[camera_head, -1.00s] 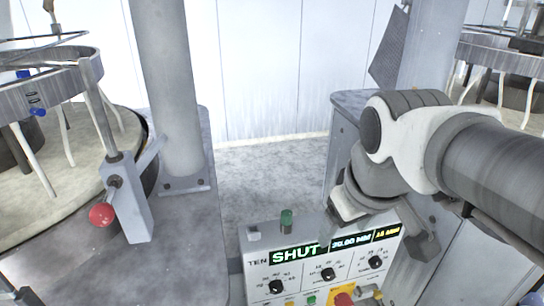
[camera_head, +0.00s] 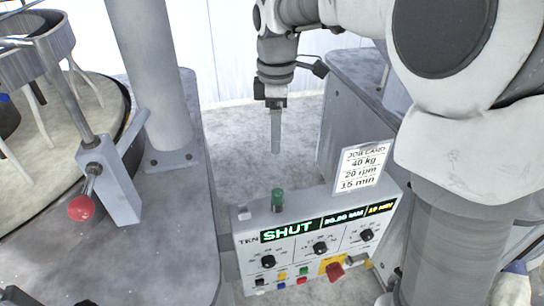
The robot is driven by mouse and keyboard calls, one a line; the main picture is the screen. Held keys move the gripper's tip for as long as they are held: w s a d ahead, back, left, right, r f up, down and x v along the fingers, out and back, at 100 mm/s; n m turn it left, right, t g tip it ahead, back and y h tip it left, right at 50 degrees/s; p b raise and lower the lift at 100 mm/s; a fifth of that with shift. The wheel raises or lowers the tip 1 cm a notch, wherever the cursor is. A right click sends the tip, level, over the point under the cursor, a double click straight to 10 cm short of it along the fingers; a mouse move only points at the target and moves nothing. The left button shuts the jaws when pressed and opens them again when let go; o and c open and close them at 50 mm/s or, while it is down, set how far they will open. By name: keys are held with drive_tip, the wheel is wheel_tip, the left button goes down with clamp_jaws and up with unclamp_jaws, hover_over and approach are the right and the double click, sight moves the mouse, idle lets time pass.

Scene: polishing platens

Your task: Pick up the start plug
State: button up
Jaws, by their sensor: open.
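A green cylindrical plug (camera_head: 278,199), which looks like the start plug, stands upright on the top face of the control box (camera_head: 262,216), near its left end. My gripper (camera_head: 276,152) points straight down above and slightly behind the plug in the head view. It is open and empty, and a clear gap shows between its tips and the plug. The fingers are seen edge-on, so the space between them is hidden.
The box's front has a display (camera_head: 290,232) reading SHUT, black dials and a red knob (camera_head: 334,270). A job card (camera_head: 363,168) stands behind its right end. A lever with a red ball (camera_head: 81,208) is at the left. My arm covers much of the right side.

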hover_over(278, 192)
drive_tip(key=f, duration=1.2)
drive_tip(key=shift+w+a+f, duration=0.1)
drive_tip(key=shift+w+a, duration=0.25)
drive_tip(key=shift+w, duration=0.05)
drive_tip(key=shift+s+d+f, duration=0.15)
drive_tip(key=shift+f, duration=1.15)
drive_tip(key=shift+s+d+f, duration=0.15)
drive_tip(key=shift+f, duration=1.15)
clamp_jaws()
